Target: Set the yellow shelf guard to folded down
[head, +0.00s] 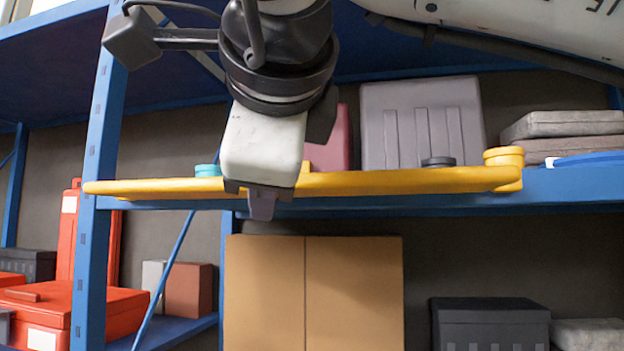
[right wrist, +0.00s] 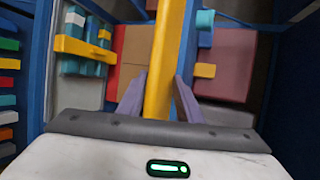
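The yellow shelf guard (head: 400,181) is a long bar lying nearly level across the front of the blue shelf. Its right end meets a yellow round pivot (head: 505,157), and its left end reaches past the blue upright. My right gripper (head: 262,205) comes down from above onto the bar, left of its middle, with a finger showing below it. In the right wrist view the guard (right wrist: 165,50) runs between the two purple fingers of my right gripper (right wrist: 161,80), which look spread with narrow gaps beside the bar. My left gripper is not in view.
The blue upright (head: 92,250) stands at the left. A grey case (head: 423,120) and a pink box (head: 332,140) sit behind the guard on the shelf. Cardboard boxes (head: 313,290) and a dark crate (head: 490,325) stand below. Space in front of the lower bay looks clear.

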